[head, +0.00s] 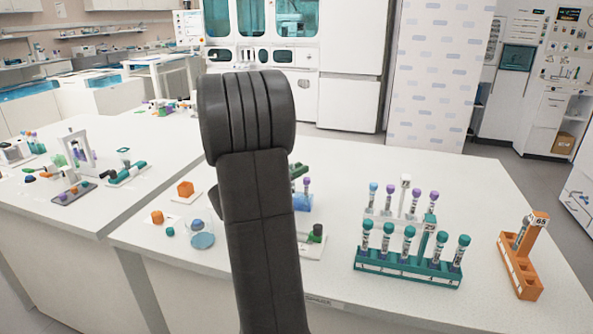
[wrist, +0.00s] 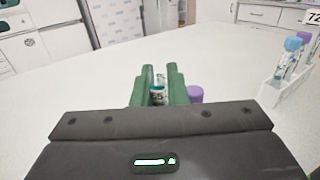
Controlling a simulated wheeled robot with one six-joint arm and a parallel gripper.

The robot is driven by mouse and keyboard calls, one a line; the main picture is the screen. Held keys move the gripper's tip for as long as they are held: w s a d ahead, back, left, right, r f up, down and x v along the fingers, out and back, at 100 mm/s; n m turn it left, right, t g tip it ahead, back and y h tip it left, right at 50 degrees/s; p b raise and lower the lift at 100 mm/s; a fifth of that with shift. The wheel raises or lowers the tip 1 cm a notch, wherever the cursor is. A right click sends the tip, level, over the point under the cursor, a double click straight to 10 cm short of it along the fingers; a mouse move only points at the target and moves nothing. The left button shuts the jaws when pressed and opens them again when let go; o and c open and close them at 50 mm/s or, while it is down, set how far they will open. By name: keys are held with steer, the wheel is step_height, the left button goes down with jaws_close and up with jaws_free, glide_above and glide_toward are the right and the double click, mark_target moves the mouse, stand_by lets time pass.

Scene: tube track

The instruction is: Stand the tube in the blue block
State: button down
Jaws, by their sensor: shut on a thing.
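My gripper (wrist: 158,88) has green fingers shut on a tube (wrist: 159,93), whose upper part shows between them in the wrist view. In the head view my arm hides the held tube and most of the gripper. The blue block (head: 302,204) shows just right of my arm in the head view, partly covered by it. A purple-capped tube (head: 307,187) stands at the block; a purple cap (wrist: 195,93) also shows just right of my fingers in the wrist view. I cannot tell whether the held tube touches the block.
A teal rack (head: 405,272) with several teal-capped tubes stands to the right, a white rack with purple- and blue-capped tubes behind it. An orange rack (head: 519,270) is at far right.

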steer(key=shift+f, duration=0.25)
steer(key=shift+f+b, duration=0.4)
steer(key=shift+b, duration=0.2)
steer(key=c, duration=1.4)
jaws_free()
steer(key=shift+o, duration=0.2)
steer(key=shift+r, duration=0.1)
step_height(320, 180, up, 10)
steer(key=p, duration=0.1)
steer(key=shift+f, duration=0.2)
